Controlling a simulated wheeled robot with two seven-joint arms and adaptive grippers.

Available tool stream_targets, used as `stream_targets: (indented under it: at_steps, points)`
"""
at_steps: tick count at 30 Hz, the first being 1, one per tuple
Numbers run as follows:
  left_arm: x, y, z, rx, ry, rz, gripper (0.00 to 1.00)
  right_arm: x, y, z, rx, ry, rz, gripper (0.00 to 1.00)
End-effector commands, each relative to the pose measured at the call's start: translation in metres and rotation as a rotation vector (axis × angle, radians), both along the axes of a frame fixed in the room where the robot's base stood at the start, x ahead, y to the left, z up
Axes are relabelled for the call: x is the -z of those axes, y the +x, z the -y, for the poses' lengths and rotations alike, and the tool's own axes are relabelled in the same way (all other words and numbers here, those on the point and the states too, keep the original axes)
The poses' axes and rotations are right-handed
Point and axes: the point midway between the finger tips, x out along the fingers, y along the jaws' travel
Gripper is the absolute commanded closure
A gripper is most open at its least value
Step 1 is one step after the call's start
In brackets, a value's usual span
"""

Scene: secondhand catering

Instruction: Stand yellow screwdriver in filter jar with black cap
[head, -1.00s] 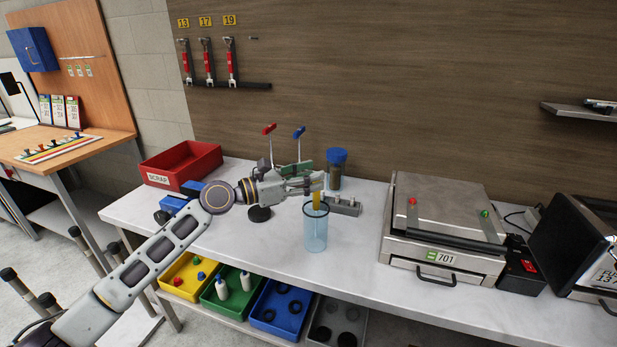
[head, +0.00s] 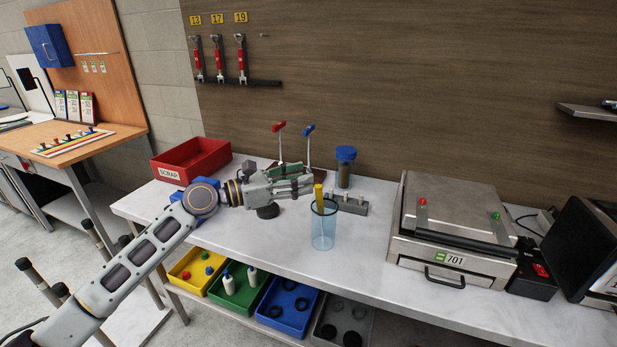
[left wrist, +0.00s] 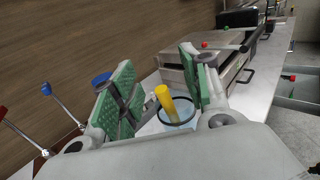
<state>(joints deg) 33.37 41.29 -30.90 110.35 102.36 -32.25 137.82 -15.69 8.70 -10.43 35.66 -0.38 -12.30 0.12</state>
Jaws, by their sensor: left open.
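The yellow screwdriver (head: 319,198) stands in a clear blue jar with a black rim (head: 323,232), on the worktop. Its yellow handle sticks up above the rim and leans slightly; its lower part is hard to make out through the wall. My left gripper (head: 308,185) is open and empty, just left of the handle and above the jar. In the left wrist view, the yellow handle (left wrist: 165,99) and the jar's black rim (left wrist: 181,123) show beyond the spread green finger pads. My right gripper is not in view.
A jar with a blue cap (head: 345,168) and a grey block (head: 350,204) stand behind the blue jar. A metal press (head: 455,225) stands right, a red scrap bin (head: 190,160) back left. Levers (head: 281,145) rise behind my gripper. The worktop's front is clear.

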Motion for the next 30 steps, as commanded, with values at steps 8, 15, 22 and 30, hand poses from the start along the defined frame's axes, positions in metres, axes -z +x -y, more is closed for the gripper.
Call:
stream_targets:
  at_steps: [8, 15, 22, 30]
  points:
    - [0.001, -0.013, -0.026, -0.002, 0.000, -0.001, 0.54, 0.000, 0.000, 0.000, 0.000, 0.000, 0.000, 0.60]
    - [0.001, -0.022, -0.045, -0.002, 0.000, -0.001, 0.54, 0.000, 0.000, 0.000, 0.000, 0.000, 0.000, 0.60]
    - [0.000, -0.028, -0.056, -0.001, 0.001, 0.000, 0.54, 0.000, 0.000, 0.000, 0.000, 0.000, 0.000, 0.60]
    - [0.000, -0.030, -0.059, 0.000, 0.000, 0.001, 0.54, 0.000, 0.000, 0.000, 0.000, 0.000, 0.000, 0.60]
